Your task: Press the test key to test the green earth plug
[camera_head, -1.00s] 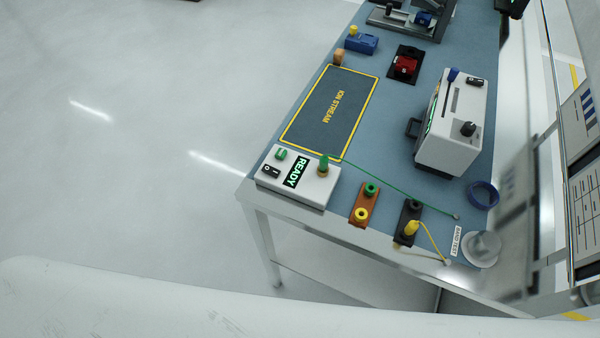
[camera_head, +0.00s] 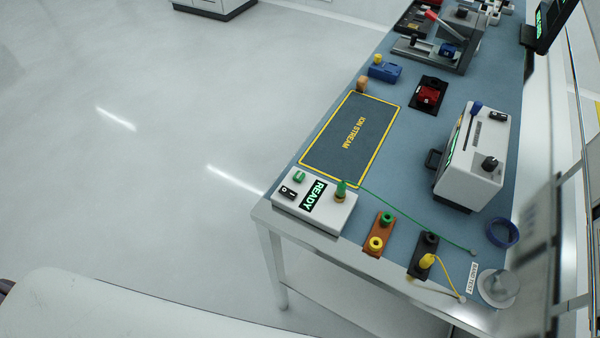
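A white tester box (camera_head: 330,212) sits at the near left corner of the blue bench. Its display (camera_head: 313,196) reads READY in green. A green key (camera_head: 299,177) and a black rocker switch (camera_head: 288,192) are on its top, left of the display. The green earth plug (camera_head: 341,189) stands upright at the right side of the tester, apparently in a socket there. Its green cord (camera_head: 410,218) runs right across the bench to a small stud (camera_head: 473,252). Neither of my grippers is in view.
An orange block (camera_head: 379,235) with green and yellow sockets and a black block (camera_head: 423,258) with a yellow plug (camera_head: 427,261) stand right of the tester. An ION STREAM mat (camera_head: 350,138) lies behind it. A white instrument (camera_head: 470,160) stands at the right. Floor is clear at left.

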